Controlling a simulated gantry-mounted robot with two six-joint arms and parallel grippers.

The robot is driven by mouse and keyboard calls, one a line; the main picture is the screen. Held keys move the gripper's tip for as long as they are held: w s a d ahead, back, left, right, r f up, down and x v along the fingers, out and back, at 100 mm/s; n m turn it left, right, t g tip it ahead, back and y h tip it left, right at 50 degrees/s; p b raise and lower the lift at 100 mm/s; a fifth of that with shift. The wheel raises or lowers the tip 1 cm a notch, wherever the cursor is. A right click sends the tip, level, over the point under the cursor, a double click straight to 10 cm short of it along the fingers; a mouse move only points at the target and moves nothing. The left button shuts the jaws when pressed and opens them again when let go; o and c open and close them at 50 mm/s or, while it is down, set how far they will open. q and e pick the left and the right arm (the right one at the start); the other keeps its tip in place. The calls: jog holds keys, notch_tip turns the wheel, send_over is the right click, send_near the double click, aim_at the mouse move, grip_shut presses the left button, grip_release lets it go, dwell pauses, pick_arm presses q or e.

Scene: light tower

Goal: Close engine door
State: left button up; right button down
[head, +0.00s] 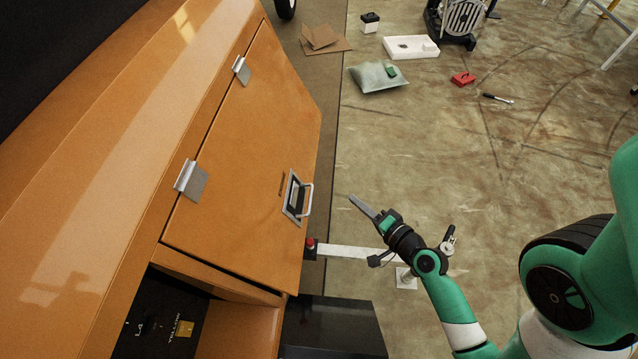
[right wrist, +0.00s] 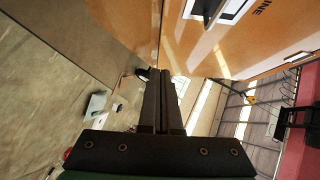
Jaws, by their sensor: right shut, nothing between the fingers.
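The orange engine door (head: 254,150) is on the side of the orange light tower body in the head view. It has two silver hinges along its upper left edge and a silver handle (head: 297,198) near its lower right edge. In the right wrist view the shut fingers (right wrist: 163,90) point along the orange panel (right wrist: 260,40). My left gripper is not in view.
An open compartment with a black panel (head: 160,322) is below the door. A red-topped post (head: 311,248) and white bar (head: 350,253) are near the door's lower corner. A grey-green bag (head: 378,77), white tray (head: 408,47) and red item (head: 463,79) lie on the floor.

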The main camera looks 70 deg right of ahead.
jog(key=p, duration=0.1)
send_near(313, 177)
jog(key=w+d, duration=0.2)
jog(key=d, duration=0.2)
jog(key=shift+w+a+f+p, duration=0.2)
jog(key=shift+w+f+p, duration=0.05)
jog(key=shift+w+p, duration=0.3)
jog(key=shift+w+a+f+p, duration=0.2)
jog(key=shift+w+p, duration=0.2)
jog(key=shift+p, duration=0.1)
jog(key=shift+w+a+f+p, duration=0.15)
jog(key=shift+w+f+p, duration=0.15)
jog(key=shift+w+f, duration=0.15)
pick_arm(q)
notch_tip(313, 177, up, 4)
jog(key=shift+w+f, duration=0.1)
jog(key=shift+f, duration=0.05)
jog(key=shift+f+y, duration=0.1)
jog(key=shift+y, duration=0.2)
pick_arm(e)
jog(key=shift+f, duration=0.1)
